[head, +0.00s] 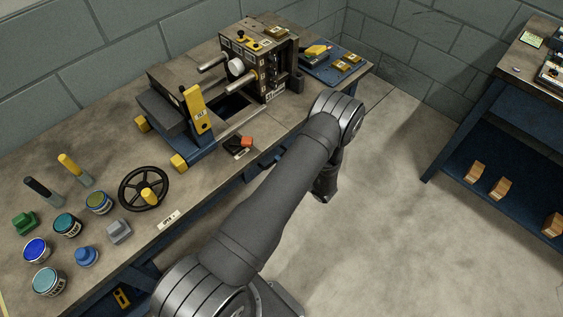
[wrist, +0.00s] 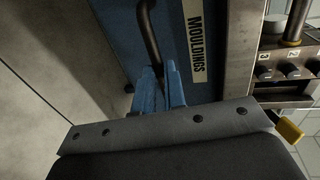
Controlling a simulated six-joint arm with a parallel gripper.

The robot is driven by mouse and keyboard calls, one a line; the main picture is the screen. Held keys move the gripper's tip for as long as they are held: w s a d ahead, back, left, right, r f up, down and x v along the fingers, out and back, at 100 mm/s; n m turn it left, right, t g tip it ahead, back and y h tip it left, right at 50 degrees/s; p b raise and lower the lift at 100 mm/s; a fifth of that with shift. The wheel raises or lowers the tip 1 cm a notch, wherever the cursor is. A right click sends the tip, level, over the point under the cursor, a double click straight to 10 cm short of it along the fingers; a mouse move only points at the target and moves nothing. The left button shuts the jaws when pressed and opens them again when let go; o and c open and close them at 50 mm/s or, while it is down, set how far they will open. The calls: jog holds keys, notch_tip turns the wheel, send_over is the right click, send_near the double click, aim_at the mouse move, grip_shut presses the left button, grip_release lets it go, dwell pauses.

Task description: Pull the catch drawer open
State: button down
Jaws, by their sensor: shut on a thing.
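The catch drawer's blue front (wrist: 218,82) shows in the wrist view, with a pale label reading MOULDINGS (wrist: 195,40). A dark bar handle (wrist: 148,32) stands out from it. My gripper (wrist: 160,80) has its two blue fingers shut on this handle, near its lower end in the picture. The fingers cover part of the handle. In the head view my arm hides the fingers, the handle and most of the drawer front. I cannot tell how far the drawer stands out of the bench.
The bench (head: 115,215) carries a moulding machine (head: 270,60), a handwheel (head: 143,188), several paint tins (head: 68,224) and a blue tray (head: 325,75). A second bench (head: 500,120) stands at the right. The floor (head: 365,220) between them is clear.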

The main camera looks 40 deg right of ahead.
jog(key=f+v, duration=0.3)
jog(key=v, duration=1.2)
jog(key=s+f+v, duration=0.1)
jog(key=f+v, duration=0.2)
jog(key=v, duration=1.2)
jog(key=shift+s, duration=0.6)
jog(key=c, duration=1.5)
grip_release()
jog(key=shift+f, duration=0.1)
jog(key=v, duration=1.7)
jog(key=shift+s, duration=0.15)
jog(key=x, duration=1.7)
jog(key=shift+w, duration=0.25)
